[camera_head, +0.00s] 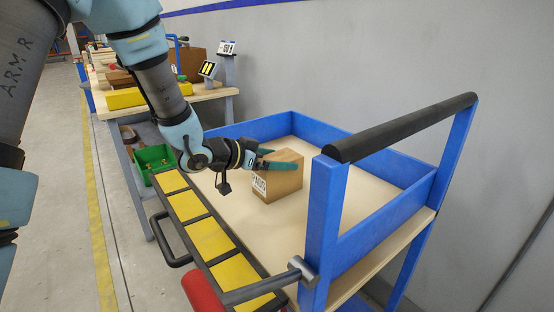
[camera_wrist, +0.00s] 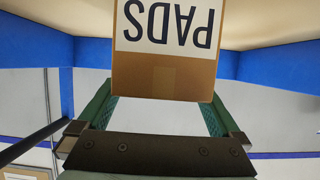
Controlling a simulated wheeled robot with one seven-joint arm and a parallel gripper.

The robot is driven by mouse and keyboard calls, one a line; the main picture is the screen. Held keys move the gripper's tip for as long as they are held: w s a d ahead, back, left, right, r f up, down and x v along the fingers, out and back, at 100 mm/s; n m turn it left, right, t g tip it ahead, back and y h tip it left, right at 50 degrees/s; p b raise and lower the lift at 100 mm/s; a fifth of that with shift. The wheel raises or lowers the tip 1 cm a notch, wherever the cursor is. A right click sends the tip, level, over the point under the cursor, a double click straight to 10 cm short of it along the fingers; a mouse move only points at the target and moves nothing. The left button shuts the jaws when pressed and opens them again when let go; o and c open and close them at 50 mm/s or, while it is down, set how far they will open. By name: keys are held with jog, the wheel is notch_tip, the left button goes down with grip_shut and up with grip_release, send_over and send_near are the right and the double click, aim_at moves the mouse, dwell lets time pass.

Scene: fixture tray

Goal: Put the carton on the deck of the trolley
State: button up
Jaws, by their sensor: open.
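The carton (camera_head: 284,186) is a brown box with a white label reading PADS. It sits upright on the tan deck (camera_head: 236,207) of the blue trolley (camera_head: 328,210). My gripper (camera_head: 281,158) is open at the carton's top, with one teal finger along the near side and the other toward the far side. In the wrist view the carton (camera_wrist: 165,75) appears upside down between the two spread fingers (camera_wrist: 160,98). Whether either finger touches it I cannot tell. The fingertips are partly hidden there by the carton.
The trolley has blue side walls (camera_head: 390,165) and a black push handle (camera_head: 400,128) on the right. A green bin (camera_head: 153,160) and a workbench (camera_head: 205,93) stand beyond. The deck around the carton is clear.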

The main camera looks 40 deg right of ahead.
jog(key=v, duration=1.2)
jog(key=shift+a, duration=0.1)
jog(key=w+a+f+n+t+y, duration=0.2)
jog(key=w+a+n+t+y, duration=0.4)
jog(key=a, duration=0.6)
jog(key=w+a+f+n+t+y, duration=0.1)
jog(key=w+a+n+t+y, duration=0.2)
jog(key=w+a, duration=0.65)
jog(key=s+a+f+n+g+y, duration=0.2)
jog(key=s+a+n+g+y, duration=0.2)
jog(key=s+a, duration=0.8)
jog(key=a+n+g, duration=0.2)
jog(key=a+n, duration=0.2)
jog(key=shift+s+a+g, duration=0.2)
jog(key=shift+g, duration=0.1)
